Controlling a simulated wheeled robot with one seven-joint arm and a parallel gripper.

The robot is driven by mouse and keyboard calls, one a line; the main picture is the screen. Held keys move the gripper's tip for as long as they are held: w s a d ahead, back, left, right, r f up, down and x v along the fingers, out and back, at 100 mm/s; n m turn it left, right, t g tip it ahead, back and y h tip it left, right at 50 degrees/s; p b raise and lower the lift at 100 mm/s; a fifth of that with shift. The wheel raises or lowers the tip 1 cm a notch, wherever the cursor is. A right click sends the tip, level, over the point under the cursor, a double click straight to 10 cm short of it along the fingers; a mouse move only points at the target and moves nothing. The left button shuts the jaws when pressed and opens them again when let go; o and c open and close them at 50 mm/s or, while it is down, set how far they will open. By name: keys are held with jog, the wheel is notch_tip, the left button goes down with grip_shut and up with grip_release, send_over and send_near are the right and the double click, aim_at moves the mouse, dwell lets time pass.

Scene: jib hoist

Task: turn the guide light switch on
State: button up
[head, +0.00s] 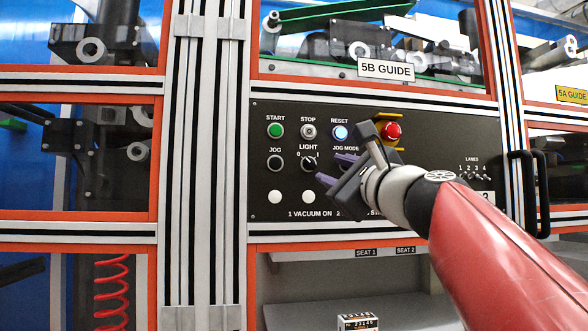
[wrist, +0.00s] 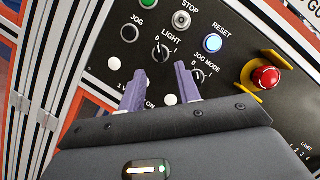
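The guide light switch is a small black rotary knob labelled LIGHT (head: 308,163), with 0 and 1 marks above it, on the black control panel. Its pointer seems to tilt up and left toward the 0, though it is small. In the wrist view the light knob (wrist: 162,54) lies beyond and between my two purple fingertips. My gripper (head: 336,170) is open and empty, in front of the panel, just right of and slightly below the knob in the head view. The fingers (wrist: 160,80) stand apart and do not touch the knob.
The JOG MODE knob (wrist: 198,75) is close to the right finger. A red emergency button (head: 391,132) with a yellow guard, a green START button (head: 275,131) and a lit blue RESET button (head: 341,132) surround the area. A black handle (head: 525,190) sticks out at right.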

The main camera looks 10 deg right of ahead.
aim_at(309, 162)
jog(key=p+x, duration=0.2)
jog(key=x, duration=0.5)
jog(key=shift+w+a, duration=0.2)
grip_shut()
